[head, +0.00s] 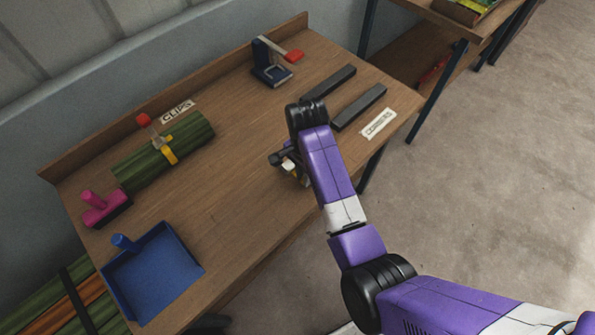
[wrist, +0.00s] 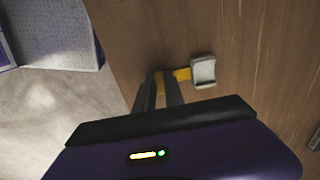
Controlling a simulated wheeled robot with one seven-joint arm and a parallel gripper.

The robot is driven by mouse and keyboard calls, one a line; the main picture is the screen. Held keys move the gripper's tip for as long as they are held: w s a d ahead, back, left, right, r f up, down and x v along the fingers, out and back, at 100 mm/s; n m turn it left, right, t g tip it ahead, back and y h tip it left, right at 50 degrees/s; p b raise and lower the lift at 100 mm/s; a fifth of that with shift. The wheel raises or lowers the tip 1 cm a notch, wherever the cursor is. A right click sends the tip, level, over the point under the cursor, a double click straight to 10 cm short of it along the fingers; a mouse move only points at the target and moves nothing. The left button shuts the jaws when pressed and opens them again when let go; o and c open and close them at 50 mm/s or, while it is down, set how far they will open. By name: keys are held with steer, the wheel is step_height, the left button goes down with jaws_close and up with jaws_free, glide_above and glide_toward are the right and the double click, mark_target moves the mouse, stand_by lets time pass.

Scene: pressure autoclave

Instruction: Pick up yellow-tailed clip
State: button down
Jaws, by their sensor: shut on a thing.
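The yellow-tailed clip has a yellow strip (wrist: 182,74) and a pale grey block at its end (wrist: 203,71). In the wrist view, my gripper (wrist: 160,88) is shut on the yellow strip, and the grey block sticks out to the right of the fingers. I cannot tell whether the clip touches the tabletop.
On the table (head: 232,190) are a green bundle (head: 190,136) with a red-knobbed yellow clip (head: 168,155), a blue stand (head: 268,70) with a red handle, two dark bars (head: 358,107), a pink-handled tool (head: 100,209) and a blue dustpan (head: 152,272). The table's middle is clear.

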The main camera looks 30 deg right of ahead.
steer(key=shift+r, duration=0.15)
step_height(320, 180, up, 20)
steer(key=p, duration=0.4)
stand_by(0.6)
stand_by(0.5)
